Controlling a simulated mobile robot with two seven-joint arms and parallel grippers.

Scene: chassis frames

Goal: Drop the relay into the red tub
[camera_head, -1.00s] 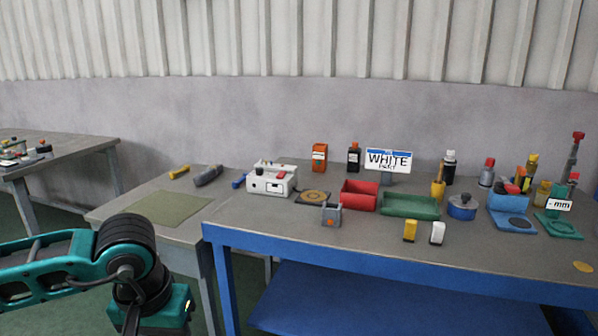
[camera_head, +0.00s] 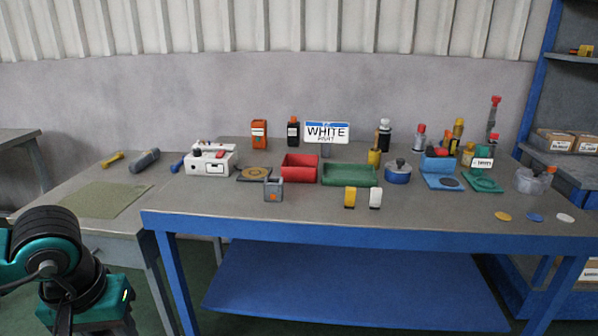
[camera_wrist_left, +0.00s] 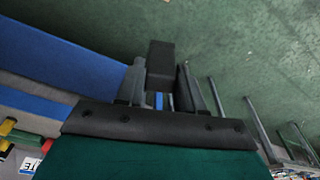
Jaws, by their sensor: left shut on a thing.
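The red tub (camera_head: 299,169) stands on the blue-edged workbench, left of the green tray, and looks empty. My left arm comes in at the lower left of the head view, and its fingers are not clear there. In the left wrist view my left gripper (camera_wrist_left: 161,84) is shut on a dark block (camera_wrist_left: 160,62), which looks like the relay. The block is above the floor, apart from the bench and the tub. My right gripper is not in view.
A grey holder (camera_head: 273,190) stands in front of the tub, with yellow and white pieces to its right. The green tray (camera_head: 349,175) is beside the tub. The lower blue shelf (camera_head: 355,285) is bare. A storage rack (camera_head: 565,115) stands at the right.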

